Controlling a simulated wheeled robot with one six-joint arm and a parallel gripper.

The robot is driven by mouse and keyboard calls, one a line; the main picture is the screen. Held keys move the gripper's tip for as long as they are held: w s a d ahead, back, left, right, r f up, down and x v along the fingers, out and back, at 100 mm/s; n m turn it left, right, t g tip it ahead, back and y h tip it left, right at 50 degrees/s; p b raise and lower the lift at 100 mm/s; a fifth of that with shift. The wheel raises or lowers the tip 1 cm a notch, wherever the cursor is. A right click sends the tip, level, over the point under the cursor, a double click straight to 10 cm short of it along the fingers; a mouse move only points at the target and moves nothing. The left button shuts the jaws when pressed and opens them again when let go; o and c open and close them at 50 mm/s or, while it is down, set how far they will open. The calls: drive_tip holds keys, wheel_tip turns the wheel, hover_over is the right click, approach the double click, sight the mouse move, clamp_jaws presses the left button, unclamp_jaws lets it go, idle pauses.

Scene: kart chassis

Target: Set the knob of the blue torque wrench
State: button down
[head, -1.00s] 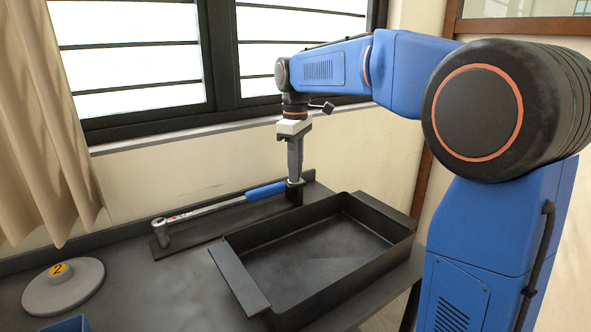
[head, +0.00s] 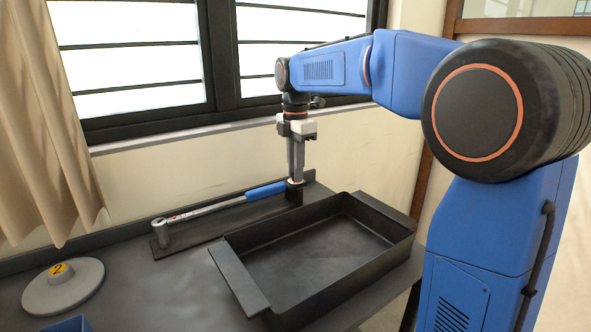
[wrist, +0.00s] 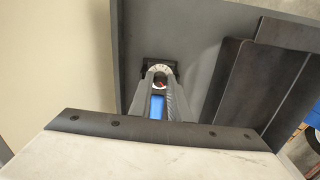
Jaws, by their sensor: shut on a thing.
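The torque wrench (head: 225,206) lies in a dark holder (head: 205,232) along the back of the bench, its silver ratchet head at the left and its blue handle (head: 266,190) at the right. My gripper (head: 295,181) points straight down at the handle's right end, shut on the knob there. The blue handle (wrist: 157,106) shows between the fingers. The fingers hide part of the knob in the head view.
A dark empty tray (head: 245,280) stands just in front of the wrench. A grey round base with a yellow "2" marker (head: 62,285) sits at the left, and a blue bin edge (head: 68,325) shows at the bottom left. The window wall is close behind the bench.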

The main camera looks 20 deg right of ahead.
drive_tip(key=n, duration=0.6)
drive_tip(key=shift+n, duration=0.3)
idle(0.4)
drive_tip(key=c, duration=1.6)
unclamp_jaws()
drive_tip(key=shift+c, duration=0.2)
wheel_tip(320, 180, up, 17)
drive_tip(key=shift+r, duration=0.2)
